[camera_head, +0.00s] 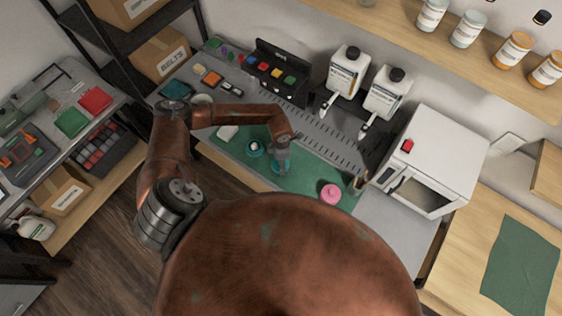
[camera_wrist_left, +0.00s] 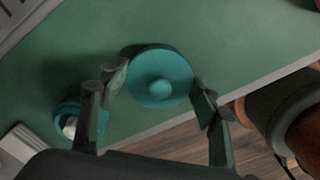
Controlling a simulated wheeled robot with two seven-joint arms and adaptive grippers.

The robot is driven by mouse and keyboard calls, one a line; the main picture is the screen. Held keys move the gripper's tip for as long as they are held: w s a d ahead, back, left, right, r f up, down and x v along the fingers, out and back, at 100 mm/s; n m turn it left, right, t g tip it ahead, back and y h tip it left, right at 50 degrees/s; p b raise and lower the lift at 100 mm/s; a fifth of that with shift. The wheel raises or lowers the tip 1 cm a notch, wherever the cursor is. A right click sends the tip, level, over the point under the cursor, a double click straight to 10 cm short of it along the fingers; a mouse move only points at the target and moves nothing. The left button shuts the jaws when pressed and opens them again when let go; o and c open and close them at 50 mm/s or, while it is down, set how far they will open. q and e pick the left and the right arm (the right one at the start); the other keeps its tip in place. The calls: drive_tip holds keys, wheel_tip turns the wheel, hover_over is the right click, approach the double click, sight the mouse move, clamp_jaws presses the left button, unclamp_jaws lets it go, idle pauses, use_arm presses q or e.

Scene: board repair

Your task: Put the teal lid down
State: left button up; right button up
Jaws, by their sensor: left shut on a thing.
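The round teal lid (camera_wrist_left: 160,76) with a small knob sits between the fingers of my left gripper (camera_wrist_left: 160,94) in the left wrist view. The gripper is shut on it. In the head view the left gripper (camera_head: 281,160) is over the green mat (camera_head: 300,178), and it partly hides the lid. I cannot tell whether the lid touches the mat. A teal-rimmed round pot (camera_head: 255,148) stands just left of the gripper; it also shows at lower left in the left wrist view (camera_wrist_left: 68,108). My right gripper is not in view.
A pink round item (camera_head: 330,194) is on the mat to the right. A white piece (camera_head: 228,132) lies to the left. Two white bottles (camera_head: 345,72) and a white oven (camera_head: 440,150) stand behind and right. The mat's front edge is close to the lid.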

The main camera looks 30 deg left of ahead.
use_arm(q)
drive_tip(key=shift+f, duration=0.15)
drive_tip(key=shift+f, duration=0.1)
drive_tip(key=o, duration=0.5)
drive_tip(key=shift+f, duration=0.1)
drive_tip(key=o, duration=0.5)
